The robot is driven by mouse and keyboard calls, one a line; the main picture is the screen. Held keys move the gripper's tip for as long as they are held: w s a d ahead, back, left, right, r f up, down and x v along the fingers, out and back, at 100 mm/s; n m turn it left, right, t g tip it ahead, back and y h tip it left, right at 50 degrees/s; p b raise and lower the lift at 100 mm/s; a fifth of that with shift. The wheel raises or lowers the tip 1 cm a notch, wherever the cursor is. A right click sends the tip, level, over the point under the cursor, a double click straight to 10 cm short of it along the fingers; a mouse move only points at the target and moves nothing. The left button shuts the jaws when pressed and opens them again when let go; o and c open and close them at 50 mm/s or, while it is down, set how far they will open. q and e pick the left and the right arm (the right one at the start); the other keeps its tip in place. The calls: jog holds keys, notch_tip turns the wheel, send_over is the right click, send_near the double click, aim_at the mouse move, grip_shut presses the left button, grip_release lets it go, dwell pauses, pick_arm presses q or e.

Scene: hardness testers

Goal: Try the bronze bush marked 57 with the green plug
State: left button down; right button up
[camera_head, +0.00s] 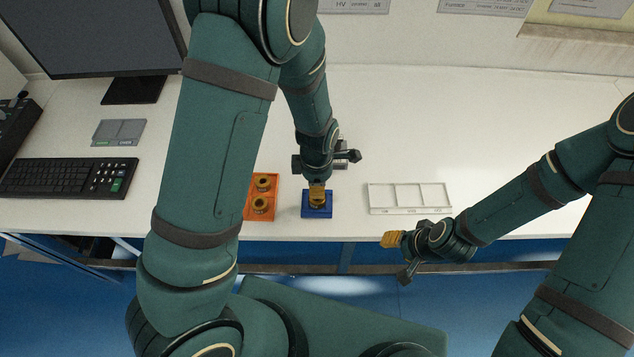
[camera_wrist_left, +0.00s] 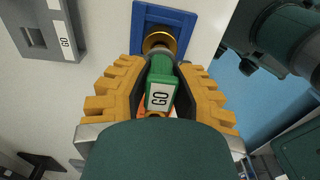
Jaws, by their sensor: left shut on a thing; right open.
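My left gripper (camera_wrist_left: 158,95) is shut on the green plug (camera_wrist_left: 161,80), which has a white GO label. The plug's grey end points at a bronze bush (camera_wrist_left: 158,40) on the blue holder (camera_wrist_left: 184,17). The end overlaps the bush's mouth; I cannot tell how deep it sits. In the head view the left gripper (camera_head: 317,184) is right above the blue holder (camera_head: 317,211) and hides most of the plug and bush. No number is readable on the bush. My right gripper (camera_head: 394,240) is open and empty at the table's front edge.
An orange tray (camera_head: 274,212) with two bronze bushes stands left of the holder. A white divided tray (camera_head: 408,211) is to the right. A grey stand labelled GO (camera_wrist_left: 38,40) is behind the holder. A keyboard (camera_head: 68,178) lies far left. The right table top is clear.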

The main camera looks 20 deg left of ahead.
pick_arm(q)
jog(key=shift+f+b, duration=0.3)
jog(key=shift+f, duration=0.1)
dwell(0.3)
jog(key=shift+r+p, duration=0.1)
jog(key=shift+p, duration=0.25)
dwell(2.4)
dwell(0.6)
jog(key=shift+r+p, duration=0.5)
jog(key=shift+p, duration=0.25)
dwell(2.4)
jog(key=shift+r+p, duration=1.95)
jog(key=shift+r, duration=0.1)
